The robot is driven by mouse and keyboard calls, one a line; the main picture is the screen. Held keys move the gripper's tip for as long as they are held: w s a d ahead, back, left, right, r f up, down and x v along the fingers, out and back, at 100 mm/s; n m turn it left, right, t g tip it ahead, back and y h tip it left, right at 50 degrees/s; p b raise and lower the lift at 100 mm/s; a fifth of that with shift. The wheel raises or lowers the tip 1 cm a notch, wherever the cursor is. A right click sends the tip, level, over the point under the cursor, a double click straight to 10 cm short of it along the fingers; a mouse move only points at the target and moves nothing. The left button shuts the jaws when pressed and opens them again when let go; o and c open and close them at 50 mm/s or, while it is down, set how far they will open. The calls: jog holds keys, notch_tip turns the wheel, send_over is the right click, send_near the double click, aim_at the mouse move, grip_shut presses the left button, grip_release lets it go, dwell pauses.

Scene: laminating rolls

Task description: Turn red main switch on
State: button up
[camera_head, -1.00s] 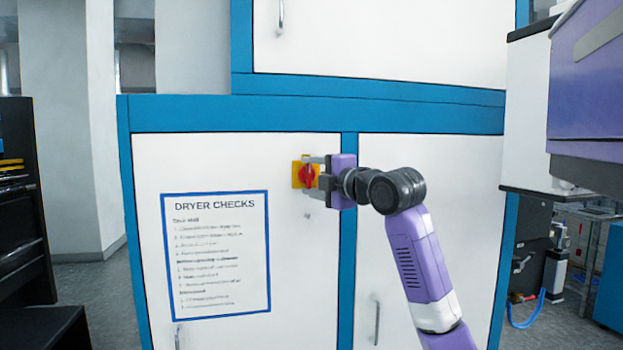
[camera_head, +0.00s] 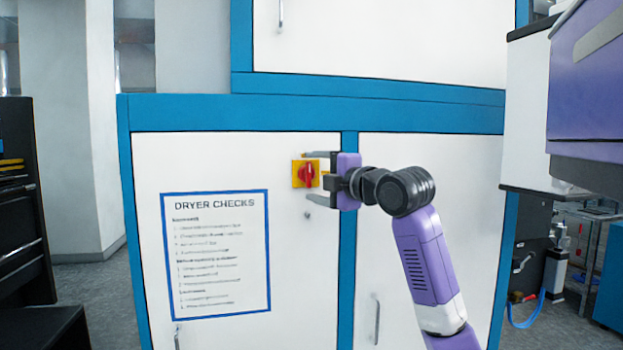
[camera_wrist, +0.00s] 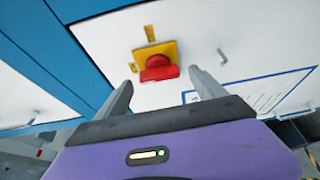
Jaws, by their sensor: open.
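The red main switch (camera_head: 307,174) is a red rotary knob on a yellow square plate (camera_head: 297,173), mounted on the white cabinet door near its upper right corner. In the wrist view the red knob (camera_wrist: 159,68) stands out from the yellow plate (camera_wrist: 150,50), ahead of and between the fingers. My gripper (camera_head: 318,178) is just right of the switch, its two fingers apart, one above and one below the knob's level. In the wrist view the open fingers (camera_wrist: 158,88) hold nothing, and a gap shows on both sides of the knob.
A "DRYER CHECKS" sheet (camera_head: 216,255) with a blue border is on the same door, below left of the switch. Blue frame strips (camera_head: 348,270) edge the doors. A small round lock (camera_head: 306,216) sits below the switch. Door handles (camera_head: 377,320) stick out lower down.

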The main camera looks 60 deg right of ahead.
jog(key=v, duration=0.6)
jog(key=shift+b, duration=0.4)
jog(key=shift+s, duration=0.1)
